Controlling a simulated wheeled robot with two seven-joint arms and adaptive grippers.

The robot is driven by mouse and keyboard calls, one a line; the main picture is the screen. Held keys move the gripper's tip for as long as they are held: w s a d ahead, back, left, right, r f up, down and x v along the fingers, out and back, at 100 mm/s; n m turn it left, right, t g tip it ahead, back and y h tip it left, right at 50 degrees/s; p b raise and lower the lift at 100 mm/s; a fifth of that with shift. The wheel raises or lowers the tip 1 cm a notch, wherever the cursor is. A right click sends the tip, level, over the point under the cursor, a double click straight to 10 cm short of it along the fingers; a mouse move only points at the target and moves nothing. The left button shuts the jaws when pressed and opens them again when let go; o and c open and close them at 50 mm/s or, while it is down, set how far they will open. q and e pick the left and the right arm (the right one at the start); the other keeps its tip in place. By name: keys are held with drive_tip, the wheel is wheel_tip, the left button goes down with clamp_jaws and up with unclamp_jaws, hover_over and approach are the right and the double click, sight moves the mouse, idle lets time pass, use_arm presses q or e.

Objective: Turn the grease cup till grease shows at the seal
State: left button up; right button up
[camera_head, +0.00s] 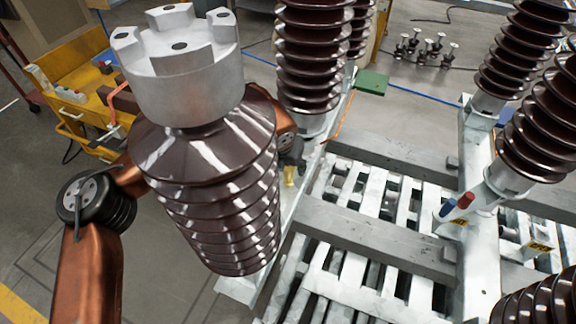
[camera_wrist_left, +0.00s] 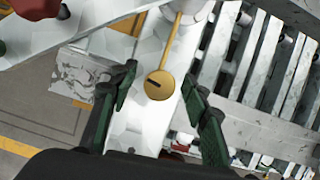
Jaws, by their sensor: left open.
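The brass grease cup (camera_wrist_left: 159,86) shows in the left wrist view as a round gold cap with a dark mark on its face. A thin brass stem runs up from it toward a pale round base. In the head view the cup (camera_head: 289,176) is a small gold spot beside the large brown insulator. My left gripper (camera_wrist_left: 160,76) is open, its two green-edged fingers on either side of the cup with gaps to both. In the head view this gripper (camera_head: 292,155) is partly hidden behind the insulator. I cannot make out grease or the seal. My right gripper is out of view.
The ribbed brown insulator (camera_head: 215,190) with a grey metal cap (camera_head: 180,70) stands close in front of my left arm. More insulators rise from the pale steel frame (camera_head: 478,160). A yellow cart (camera_head: 75,75) stands at left. Red and blue cylinders (camera_head: 465,201) sit at right.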

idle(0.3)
use_arm(q)
drive_tip(key=c, duration=1.2)
